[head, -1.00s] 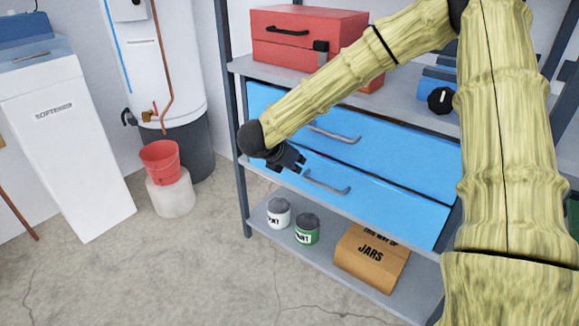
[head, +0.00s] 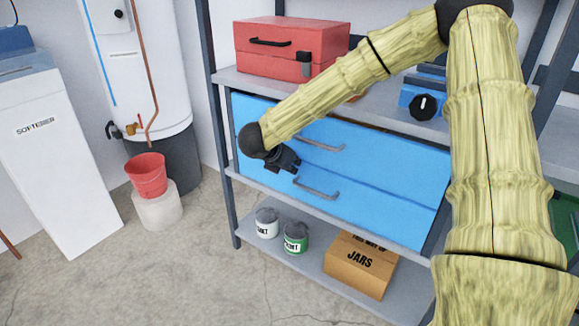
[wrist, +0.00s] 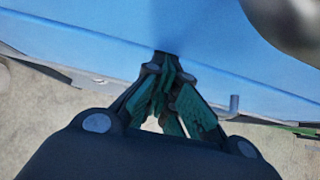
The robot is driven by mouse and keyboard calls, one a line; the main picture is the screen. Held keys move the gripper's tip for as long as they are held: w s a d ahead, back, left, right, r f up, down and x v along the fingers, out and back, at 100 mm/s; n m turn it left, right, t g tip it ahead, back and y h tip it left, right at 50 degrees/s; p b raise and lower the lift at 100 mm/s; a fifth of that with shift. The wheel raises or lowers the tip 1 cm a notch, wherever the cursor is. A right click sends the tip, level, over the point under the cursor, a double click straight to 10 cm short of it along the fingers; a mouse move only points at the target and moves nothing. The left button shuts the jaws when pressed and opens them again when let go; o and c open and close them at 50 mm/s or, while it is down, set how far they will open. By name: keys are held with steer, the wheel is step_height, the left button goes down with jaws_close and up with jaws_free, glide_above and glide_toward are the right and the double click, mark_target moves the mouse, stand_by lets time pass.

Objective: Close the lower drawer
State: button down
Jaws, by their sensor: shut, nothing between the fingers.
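The lower drawer (head: 385,216) is a blue front in the shelf unit, with a grey bar handle (head: 316,190). It looks about flush with the blue upper drawer (head: 395,165) above it, which has its own handle (head: 322,146). My gripper (head: 295,169) is shut and empty, at the lower drawer's left part, up and left of its handle. In the wrist view, my closed fingertips (wrist: 165,62) are against or very close to the blue front (wrist: 90,40); contact is not certain.
A red toolbox (head: 285,50) sits on the grey shelf above the drawers. Two paint cans (head: 295,240) and a cardboard box (head: 360,265) stand on the bottom shelf. A red bucket (head: 147,176) is left of the unit, with open floor in front.

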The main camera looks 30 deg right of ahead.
steer(key=a+f+p+v, duration=0.2)
steer(key=v, duration=1)
steer(key=shift+s+a+r, duration=0.25)
steer(key=shift+s+r, duration=0.05)
steer(key=shift+s, duration=0.1)
steer(key=shift+f, duration=0.1)
